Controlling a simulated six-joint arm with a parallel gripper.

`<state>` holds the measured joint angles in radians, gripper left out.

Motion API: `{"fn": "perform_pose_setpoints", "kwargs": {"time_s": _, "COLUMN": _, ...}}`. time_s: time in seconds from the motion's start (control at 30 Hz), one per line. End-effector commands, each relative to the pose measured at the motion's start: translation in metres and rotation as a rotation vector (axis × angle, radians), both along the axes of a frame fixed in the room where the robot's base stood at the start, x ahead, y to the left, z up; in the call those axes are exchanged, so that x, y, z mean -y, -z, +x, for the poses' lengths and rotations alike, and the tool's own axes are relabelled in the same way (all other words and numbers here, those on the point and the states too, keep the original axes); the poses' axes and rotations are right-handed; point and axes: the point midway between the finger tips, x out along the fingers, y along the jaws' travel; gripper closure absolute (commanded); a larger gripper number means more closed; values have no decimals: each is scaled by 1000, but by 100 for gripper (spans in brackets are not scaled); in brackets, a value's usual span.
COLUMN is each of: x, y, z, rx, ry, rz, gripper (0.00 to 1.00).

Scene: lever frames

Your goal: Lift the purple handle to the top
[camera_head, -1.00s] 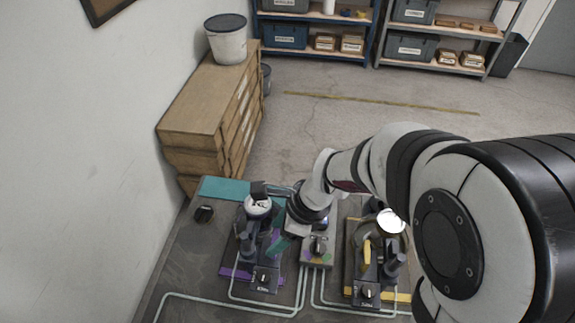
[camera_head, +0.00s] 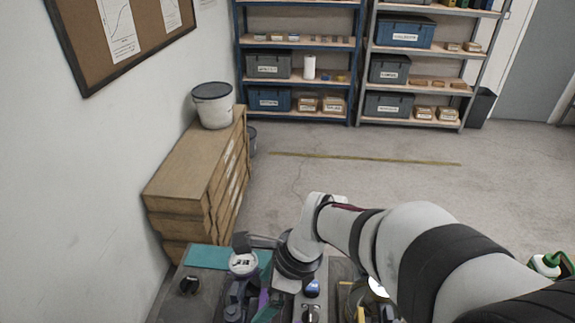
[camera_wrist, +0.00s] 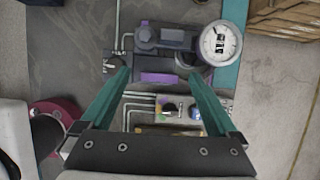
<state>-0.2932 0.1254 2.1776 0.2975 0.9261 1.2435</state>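A dark lever unit with a round white gauge stands on the grey bench; the gauge shows in the head view (camera_head: 242,263) and in the wrist view (camera_wrist: 219,43). A purple part (camera_wrist: 158,78) of this unit lies between my fingertips in the wrist view. A small purple patch (camera_head: 263,299) also shows in the head view, but I cannot tell whether either is the handle itself. My gripper (camera_wrist: 158,77) has its two teal fingers wide apart, with nothing visibly clamped. In the head view my arm and the lower picture edge hide much of the unit.
A box with a blue-topped knob (camera_head: 312,289) stands right of the purple unit. A second unit with yellow parts (camera_head: 361,314) is further right, partly behind my arm.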

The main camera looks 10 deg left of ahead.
Motion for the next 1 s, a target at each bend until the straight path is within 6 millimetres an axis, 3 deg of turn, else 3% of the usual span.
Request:
{"fn": "perform_pose_setpoints", "kwargs": {"time_s": 0.27, "x": 3, "y": -7, "z": 1, "rx": 2, "ry": 0, "rz": -1, "gripper": 5}}
{"fn": "perform_pose_setpoints", "kwargs": {"time_s": 0.37, "x": 11, "y": -26, "z": 1, "rx": 6, "ry": 2, "rz": 0, "gripper": 5}}
{"fn": "perform_pose_setpoints", "kwargs": {"time_s": 0.7, "x": 51, "y": -121, "z": 1, "rx": 5, "ry": 3, "rz": -1, "gripper": 5}}
{"fn": "perform_pose_setpoints", "kwargs": {"time_s": 0.83, "x": 59, "y": -139, "z": 0, "rx": 3, "ry": 1, "rz": -2, "gripper": 5}}
{"fn": "perform_pose_setpoints", "kwargs": {"time_s": 1.0, "x": 61, "y": -146, "z": 0, "rx": 0, "ry": 0, "rz": -1, "gripper": 5}}
